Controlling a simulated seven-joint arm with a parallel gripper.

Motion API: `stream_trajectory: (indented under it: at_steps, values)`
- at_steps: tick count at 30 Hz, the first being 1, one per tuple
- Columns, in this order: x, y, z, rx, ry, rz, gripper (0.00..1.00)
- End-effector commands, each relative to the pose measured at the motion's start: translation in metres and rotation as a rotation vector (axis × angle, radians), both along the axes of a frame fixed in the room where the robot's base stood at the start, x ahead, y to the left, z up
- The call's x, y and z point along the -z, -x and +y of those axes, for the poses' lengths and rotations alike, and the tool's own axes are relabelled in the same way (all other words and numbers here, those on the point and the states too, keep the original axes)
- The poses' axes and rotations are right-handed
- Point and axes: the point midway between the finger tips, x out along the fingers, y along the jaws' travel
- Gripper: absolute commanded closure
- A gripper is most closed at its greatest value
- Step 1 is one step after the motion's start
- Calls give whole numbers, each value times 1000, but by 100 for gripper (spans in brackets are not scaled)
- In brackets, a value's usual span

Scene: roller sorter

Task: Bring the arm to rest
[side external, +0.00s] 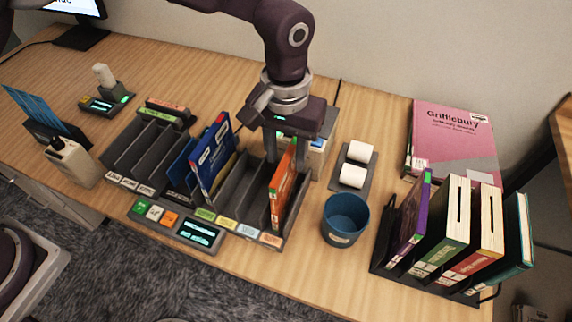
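My gripper (289,146) hangs over the right end of the dark sorter rack (240,185), pointing down. Its fingers look spread, one left of the top of an orange book (283,187) and one to the right. I see no clear contact with the book. The orange book stands upright, slightly tilted, in a right-hand slot. A blue book (213,158) leans in a middle slot of the rack. My arm reaches down from the top of the picture.
A blue cup (345,219) and white rolls on a grey tray (368,185) stand right of the rack. Farther right are a book rack (386,262) with several books and a pink book (452,140). A button panel (197,233) lies in front. A bottle (70,162) stands left.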

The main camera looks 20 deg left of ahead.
Motion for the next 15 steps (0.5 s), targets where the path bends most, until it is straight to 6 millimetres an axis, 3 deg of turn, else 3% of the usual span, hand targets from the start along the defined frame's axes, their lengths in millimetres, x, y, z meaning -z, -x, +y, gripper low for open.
stream_trajectory:
  at_steps: [4, 15]
  values:
    - [-14, 0, 0, 0, 0, 0, 62]
    - [-14, 0, 0, 0, 0, 0, 62]
